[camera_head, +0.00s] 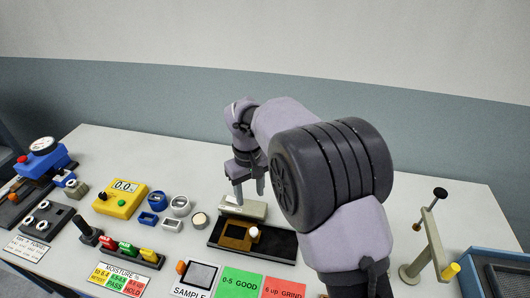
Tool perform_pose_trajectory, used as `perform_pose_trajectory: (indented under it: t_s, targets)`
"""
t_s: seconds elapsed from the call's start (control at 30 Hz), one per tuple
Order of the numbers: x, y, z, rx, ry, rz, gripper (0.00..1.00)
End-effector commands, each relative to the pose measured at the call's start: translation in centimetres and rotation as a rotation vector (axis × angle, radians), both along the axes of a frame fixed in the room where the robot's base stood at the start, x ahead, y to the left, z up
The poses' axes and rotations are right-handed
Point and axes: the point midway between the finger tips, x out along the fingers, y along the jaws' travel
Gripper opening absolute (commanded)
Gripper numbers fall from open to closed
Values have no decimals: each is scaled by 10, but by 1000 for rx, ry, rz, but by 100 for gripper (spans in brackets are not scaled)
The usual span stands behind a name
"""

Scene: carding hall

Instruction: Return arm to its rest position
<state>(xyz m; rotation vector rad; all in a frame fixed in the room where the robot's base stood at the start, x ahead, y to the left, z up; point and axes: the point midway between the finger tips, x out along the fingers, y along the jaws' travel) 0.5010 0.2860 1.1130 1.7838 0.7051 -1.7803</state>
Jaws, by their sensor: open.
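My arm reaches over the right middle of the white table (420,205) and bends down to the left. My gripper (249,193) points down and is open, with its two fingers apart. It is above or just behind a dark base with a brown block and a light bar (243,207); I cannot tell whether the fingertips touch the bar. Nothing shows between the fingers. My arm hides part of the table behind and to the right of the gripper.
Left of the gripper are a yellow meter (121,199), blue and grey rings, and a blue gauge device (42,158). In front lie a green card (240,283) and a red card (284,288). At right stand a post with a rod (432,245) and a blue tray (490,258).

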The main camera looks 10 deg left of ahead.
Motion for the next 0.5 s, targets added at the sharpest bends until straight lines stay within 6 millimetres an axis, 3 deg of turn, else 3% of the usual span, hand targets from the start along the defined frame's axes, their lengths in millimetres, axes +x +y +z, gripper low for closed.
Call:
perform_pose_trajectory:
  t_s: [0.13,0.27,0.4,0.5]
  targets:
    - [-1,-18,16,25,-22,-58,48]
    - [-25,-79,59,100,-83,-257,48]
    - [-79,-149,89,198,-160,-513,48]
    - [-128,-190,91,269,-219,-691,48]
